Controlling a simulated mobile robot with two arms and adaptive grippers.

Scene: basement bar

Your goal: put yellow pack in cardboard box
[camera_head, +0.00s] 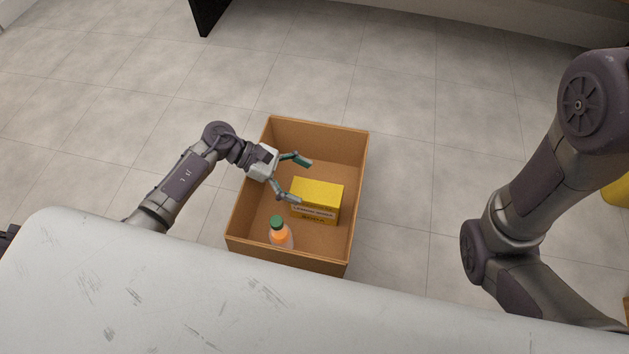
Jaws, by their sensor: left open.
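The yellow pack (318,194) sits inside the cardboard box (362,170), towards its right side, with dark print on its front face. The box stands open on the tiled floor. My left gripper (301,180) reaches over the box from the left. Its two fingers are spread with nothing between them, and the lower finger's tip is right at the pack's left edge in the picture. I cannot tell whether it touches the pack. My right arm comes in from the right, but its gripper is out of view.
A bottle with a green cap and orange contents (280,236) stands in the near part of the box. A scuffed white surface (200,300) fills the foreground. A dark support (207,14) stands at the back. The floor around the box is mostly clear.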

